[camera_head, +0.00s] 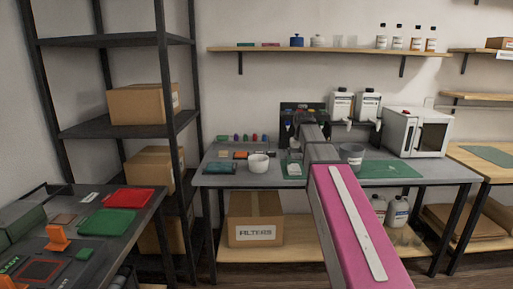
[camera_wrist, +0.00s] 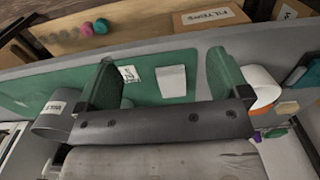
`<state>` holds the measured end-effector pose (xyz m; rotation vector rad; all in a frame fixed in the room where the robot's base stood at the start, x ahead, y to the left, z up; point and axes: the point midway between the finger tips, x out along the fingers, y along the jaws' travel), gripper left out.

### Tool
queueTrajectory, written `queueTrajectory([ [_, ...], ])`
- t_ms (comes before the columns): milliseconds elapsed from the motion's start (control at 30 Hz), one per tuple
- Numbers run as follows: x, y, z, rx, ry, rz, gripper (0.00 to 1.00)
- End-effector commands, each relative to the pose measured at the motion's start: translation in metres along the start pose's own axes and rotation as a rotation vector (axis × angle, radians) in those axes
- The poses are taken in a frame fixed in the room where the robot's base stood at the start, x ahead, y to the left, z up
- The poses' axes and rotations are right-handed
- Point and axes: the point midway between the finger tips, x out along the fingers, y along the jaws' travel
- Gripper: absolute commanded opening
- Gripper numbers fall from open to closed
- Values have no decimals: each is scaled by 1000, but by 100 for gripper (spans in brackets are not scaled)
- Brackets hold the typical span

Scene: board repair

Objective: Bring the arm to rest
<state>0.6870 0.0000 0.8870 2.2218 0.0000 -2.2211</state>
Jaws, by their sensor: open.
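My gripper shows in the wrist view (camera_wrist: 162,85) with its two fingers wide apart and nothing between them. It is over the workbench, above a green mat (camera_wrist: 40,86) that carries a white square piece (camera_wrist: 172,82) and a small printed label (camera_wrist: 129,74). In the head view my pink arm reaches forward over the workbench (camera_head: 225,180). The gripper itself is mostly hidden there behind the arm's grey links. A grey cup (camera_head: 351,154) stands just right of the arm, and a white bowl (camera_head: 259,163) stands to its left.
A dark side table (camera_head: 150,205) with red and green trays is at left, beside a shelf rack (camera_head: 165,70). A microwave-like box (camera_head: 417,131) stands on the bench at right. Bottles (camera_head: 341,104) are behind the arm. A FILTERS box (camera_head: 256,217) is under the bench.

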Motion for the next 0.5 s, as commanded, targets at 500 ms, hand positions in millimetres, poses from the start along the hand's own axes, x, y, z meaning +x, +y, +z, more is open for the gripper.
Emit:
queueTrajectory([
  [500,80,0,33,0,-2,0,94],
])
